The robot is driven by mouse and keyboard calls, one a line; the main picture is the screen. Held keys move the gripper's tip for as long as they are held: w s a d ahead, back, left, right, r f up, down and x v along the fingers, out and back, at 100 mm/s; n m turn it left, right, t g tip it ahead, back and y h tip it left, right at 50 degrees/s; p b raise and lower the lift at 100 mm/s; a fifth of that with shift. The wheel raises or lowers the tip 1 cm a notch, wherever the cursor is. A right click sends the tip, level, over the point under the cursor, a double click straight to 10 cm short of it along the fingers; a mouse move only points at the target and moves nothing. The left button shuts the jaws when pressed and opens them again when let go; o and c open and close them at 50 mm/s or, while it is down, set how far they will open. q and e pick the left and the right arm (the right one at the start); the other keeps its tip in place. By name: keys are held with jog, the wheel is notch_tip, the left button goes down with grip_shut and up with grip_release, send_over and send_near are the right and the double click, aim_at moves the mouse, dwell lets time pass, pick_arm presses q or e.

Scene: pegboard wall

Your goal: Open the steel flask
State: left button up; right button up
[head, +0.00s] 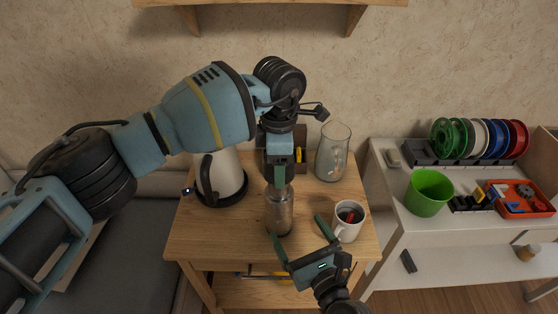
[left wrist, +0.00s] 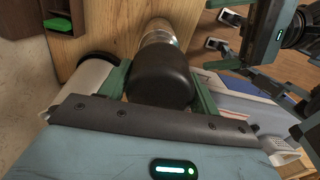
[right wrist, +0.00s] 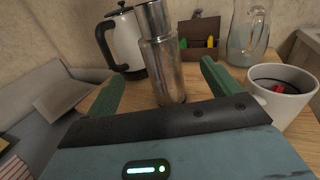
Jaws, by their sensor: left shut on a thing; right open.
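The steel flask (head: 280,213) stands upright on the wooden table. My left gripper (head: 278,182) reaches down over its top and hides the cap in the head view. I cannot tell whether the cap is loose. My right gripper (head: 298,232) is open at the near side of the flask. In the right wrist view the flask (right wrist: 166,68) stands beyond and between the open fingers, apart from them; its top is cut off.
A white kettle (head: 220,178) stands left of the flask, a glass jug (head: 333,153) behind right, and a white mug (head: 348,228) with things inside close by the right gripper. A small wooden box (right wrist: 198,42) is behind. A white shelf unit (head: 388,215) stands right.

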pick_arm(q)
jog(key=shift+f, duration=0.1)
pick_arm(e)
jog(key=shift+s+d, duration=0.2)
jog(key=shift+s, duration=0.25)
